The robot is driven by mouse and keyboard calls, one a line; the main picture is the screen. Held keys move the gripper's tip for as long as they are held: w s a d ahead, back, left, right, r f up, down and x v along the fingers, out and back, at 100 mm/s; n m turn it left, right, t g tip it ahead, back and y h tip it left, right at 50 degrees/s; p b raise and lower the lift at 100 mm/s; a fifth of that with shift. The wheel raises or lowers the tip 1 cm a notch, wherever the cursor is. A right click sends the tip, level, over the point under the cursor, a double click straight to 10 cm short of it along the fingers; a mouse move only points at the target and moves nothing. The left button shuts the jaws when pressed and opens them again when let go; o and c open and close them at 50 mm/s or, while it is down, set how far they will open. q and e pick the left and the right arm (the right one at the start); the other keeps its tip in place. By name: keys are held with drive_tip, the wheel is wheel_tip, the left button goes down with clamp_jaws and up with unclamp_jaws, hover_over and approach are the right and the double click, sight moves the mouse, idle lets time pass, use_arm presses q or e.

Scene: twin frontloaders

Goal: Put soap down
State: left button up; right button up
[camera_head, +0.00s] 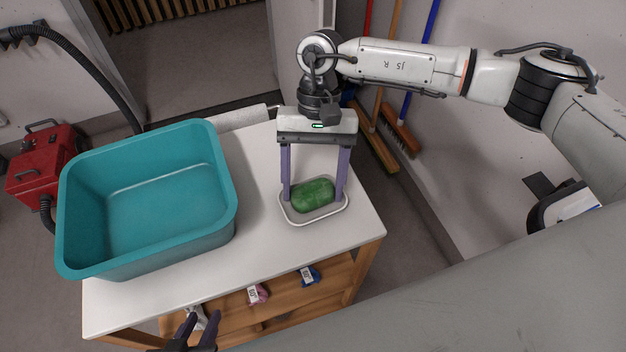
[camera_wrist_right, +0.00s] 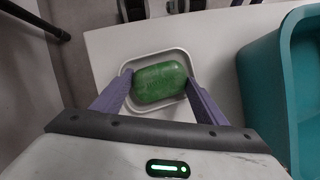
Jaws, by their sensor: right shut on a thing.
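The green soap (camera_head: 314,195) is at the white soap dish (camera_head: 312,218) near the right front of the white table. My right gripper (camera_head: 314,198) comes down from above and is shut on the soap, with one purple finger on each side. In the right wrist view the soap (camera_wrist_right: 158,83) lies between the fingertips, inside the rim of the dish (camera_wrist_right: 180,53). I cannot tell whether its underside touches the dish.
A large empty teal tub (camera_head: 228,215) covers the left of the white table (camera_head: 262,245). Shelves below hold small pink (camera_head: 258,294) and blue (camera_head: 310,275) items. A red vacuum (camera_head: 42,165) stands at left; brooms (camera_head: 400,130) lean behind. Tabletop between tub and dish is clear.

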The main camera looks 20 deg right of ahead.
sight(312, 188)
drive_tip(key=shift+f, duration=0.25)
drive_tip(key=o, duration=1.1)
drive_tip(key=shift+r, duration=0.1)
drive_tip(key=shift+r+p, duration=0.2)
drive_tip(key=shift+p, duration=0.5)
drive_tip(key=b+v, duration=0.2)
drive_tip(key=v, duration=0.2)
drive_tip(key=shift+w+r, duration=0.25)
drive_tip(key=shift+w, duration=0.05)
drive_tip(key=v, duration=0.5)
drive_tip(key=shift+r, duration=0.15)
